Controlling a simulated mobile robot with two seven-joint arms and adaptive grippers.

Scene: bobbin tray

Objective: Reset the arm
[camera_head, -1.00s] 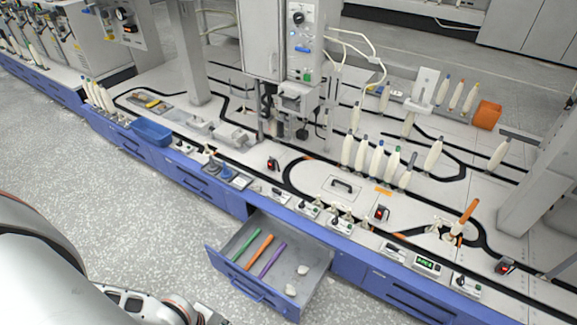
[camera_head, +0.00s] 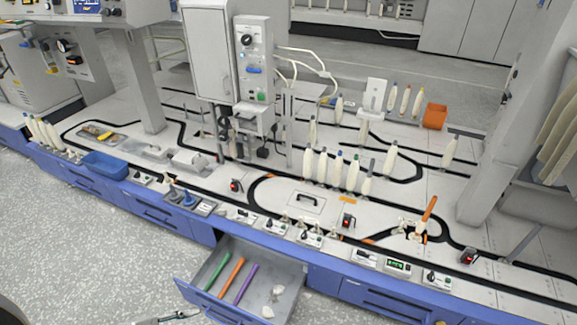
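Only a small part of my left arm or gripper (camera_head: 168,318) shows at the bottom edge, below and left of the open drawer (camera_head: 292,272). Its fingers cannot be made out, and it touches nothing visible. My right gripper is not in view. The drawer is pulled out and holds a green bobbin tube (camera_head: 217,272), an orange tube (camera_head: 231,275), a purple tube (camera_head: 246,284) and small whitish pieces (camera_head: 277,292).
The workbench (camera_head: 395,230) has a black track, several upright white bobbins (camera_head: 337,169), a blue bin (camera_head: 105,165), an orange box (camera_head: 434,116) and a grey machine column (camera_head: 254,70). An orange tube (camera_head: 429,208) leans at the right. The floor (camera_head: 70,250) at left is clear.

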